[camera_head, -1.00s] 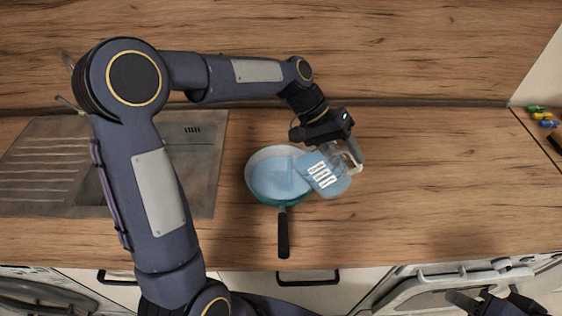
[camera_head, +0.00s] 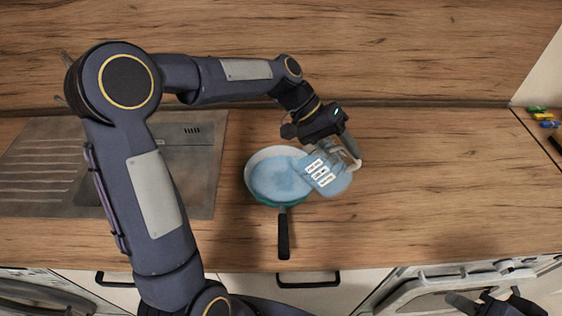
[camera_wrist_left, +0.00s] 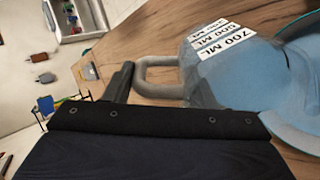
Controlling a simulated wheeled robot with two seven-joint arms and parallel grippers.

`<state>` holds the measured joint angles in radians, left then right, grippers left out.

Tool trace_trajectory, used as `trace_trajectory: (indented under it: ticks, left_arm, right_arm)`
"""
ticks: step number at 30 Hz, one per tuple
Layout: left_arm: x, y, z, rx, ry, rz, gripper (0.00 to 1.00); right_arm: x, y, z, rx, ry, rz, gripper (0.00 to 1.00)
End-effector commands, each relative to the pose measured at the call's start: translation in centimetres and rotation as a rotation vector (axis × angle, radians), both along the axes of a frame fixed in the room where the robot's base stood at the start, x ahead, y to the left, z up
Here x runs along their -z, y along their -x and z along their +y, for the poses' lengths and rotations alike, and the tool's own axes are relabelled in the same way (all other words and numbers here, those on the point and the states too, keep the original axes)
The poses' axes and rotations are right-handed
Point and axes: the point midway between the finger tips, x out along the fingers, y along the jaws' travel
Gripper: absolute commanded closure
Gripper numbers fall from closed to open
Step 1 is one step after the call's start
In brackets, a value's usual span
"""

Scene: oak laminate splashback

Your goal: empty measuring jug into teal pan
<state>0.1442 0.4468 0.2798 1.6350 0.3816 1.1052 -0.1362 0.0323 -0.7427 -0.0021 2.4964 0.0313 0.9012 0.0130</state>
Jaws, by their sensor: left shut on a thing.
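The teal pan (camera_head: 265,199) stands on the wooden counter with its black handle (camera_head: 283,235) pointing to the front edge. Light blue liquid (camera_head: 277,177) covers its inside. The clear measuring jug (camera_head: 338,185) is tilted, its mouth end over the pan's right rim. Its white volume labels show in the head view and in the left wrist view (camera_wrist_left: 225,42). My left gripper (camera_head: 350,152) is shut on the jug's handle (camera_wrist_left: 150,78), at the jug's upper right. My right gripper (camera_head: 495,303) is partly cut off at the bottom right; its jaws are unclear.
A metal sink with drainer (camera_head: 35,165) lies left of the pan, partly behind my left arm. Small coloured items (camera_head: 540,115) lie at the far right. The counter (camera_head: 440,180) right of the jug is clear. A wooden splashback (camera_head: 400,50) runs behind.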

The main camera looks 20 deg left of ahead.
Motion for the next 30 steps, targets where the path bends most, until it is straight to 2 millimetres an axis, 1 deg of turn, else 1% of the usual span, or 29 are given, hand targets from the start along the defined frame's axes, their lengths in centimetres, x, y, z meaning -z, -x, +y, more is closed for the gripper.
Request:
trace_trajectory:
  ticks: [30]
  left_arm:
    - [-1.3,-0.1,1.0,-0.002,0.11,0.005,1.0]
  right_arm:
    - [0.5,0.0,0.0,0.0,0.0,0.0,0.64]
